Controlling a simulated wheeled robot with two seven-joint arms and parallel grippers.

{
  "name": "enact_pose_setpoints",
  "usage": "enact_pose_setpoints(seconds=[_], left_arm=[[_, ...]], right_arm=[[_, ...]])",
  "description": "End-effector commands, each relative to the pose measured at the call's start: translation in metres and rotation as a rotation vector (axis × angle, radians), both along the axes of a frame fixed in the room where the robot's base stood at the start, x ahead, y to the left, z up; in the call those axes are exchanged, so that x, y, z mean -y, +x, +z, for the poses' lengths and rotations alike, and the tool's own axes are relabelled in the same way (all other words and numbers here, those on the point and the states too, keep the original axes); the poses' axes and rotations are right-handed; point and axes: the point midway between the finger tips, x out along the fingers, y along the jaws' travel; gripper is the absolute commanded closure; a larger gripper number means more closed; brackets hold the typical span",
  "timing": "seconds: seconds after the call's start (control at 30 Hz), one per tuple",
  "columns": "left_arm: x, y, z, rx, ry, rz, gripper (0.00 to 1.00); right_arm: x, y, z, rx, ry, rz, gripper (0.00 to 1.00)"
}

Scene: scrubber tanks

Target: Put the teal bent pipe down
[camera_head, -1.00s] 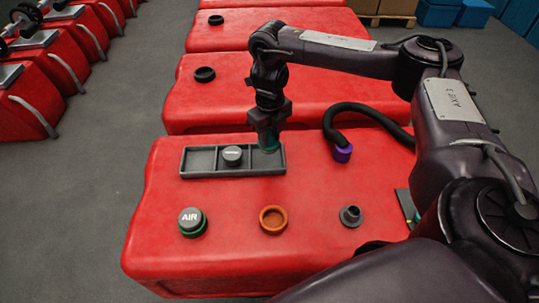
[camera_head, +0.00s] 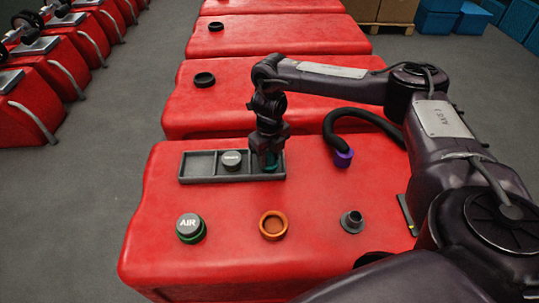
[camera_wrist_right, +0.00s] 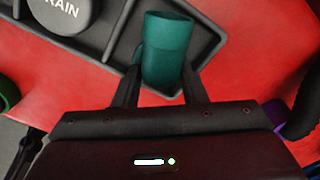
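The teal bent pipe (camera_wrist_right: 167,50) is at the right-hand compartment of the grey tray (camera_wrist_right: 222,38) in the right wrist view. My right gripper (camera_wrist_right: 160,82) has a finger on each side of the pipe, close against it, and looks shut on it. In the head view, the right gripper (camera_head: 268,158) points down over the tray's right end, and a little of the pipe (camera_head: 271,163) shows below it. The tray (camera_head: 196,166) lies on the red tank. I cannot tell whether the pipe rests on the tray floor. My left gripper is not in view.
A grey lettered cap (camera_head: 231,160) sits in the tray's middle compartment; the left one is empty. On the red tank (camera_head: 150,250) are an AIR cap (camera_head: 190,228), an orange ring (camera_head: 273,225), a grey fitting (camera_head: 352,222) and a black hose with purple end (camera_head: 343,159).

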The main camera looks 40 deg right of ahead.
Motion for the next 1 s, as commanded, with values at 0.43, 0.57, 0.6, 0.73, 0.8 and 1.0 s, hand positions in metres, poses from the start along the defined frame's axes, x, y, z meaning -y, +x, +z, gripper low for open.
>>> enact_pose_setpoints(seconds=[0.43, 0.57, 0.6, 0.73, 0.8, 1.0], left_arm=[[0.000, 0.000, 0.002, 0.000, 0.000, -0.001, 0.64], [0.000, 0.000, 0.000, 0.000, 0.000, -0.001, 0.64], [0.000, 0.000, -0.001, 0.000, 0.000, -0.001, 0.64], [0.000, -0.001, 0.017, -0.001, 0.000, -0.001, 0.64], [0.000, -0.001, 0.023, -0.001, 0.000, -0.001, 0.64], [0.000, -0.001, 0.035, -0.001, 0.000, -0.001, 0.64]], right_arm=[[0.000, 0.000, 0.006, 0.000, 0.000, 0.000, 0.45], [0.000, 0.001, 0.023, 0.003, 0.000, -0.001, 0.45], [0.000, 0.001, 0.031, 0.004, 0.000, -0.001, 0.45], [0.000, 0.001, 0.068, 0.006, -0.002, 0.001, 0.45], [0.000, 0.001, 0.083, 0.005, -0.002, 0.002, 0.45], [0.000, 0.000, 0.113, 0.003, -0.002, 0.001, 0.45]])
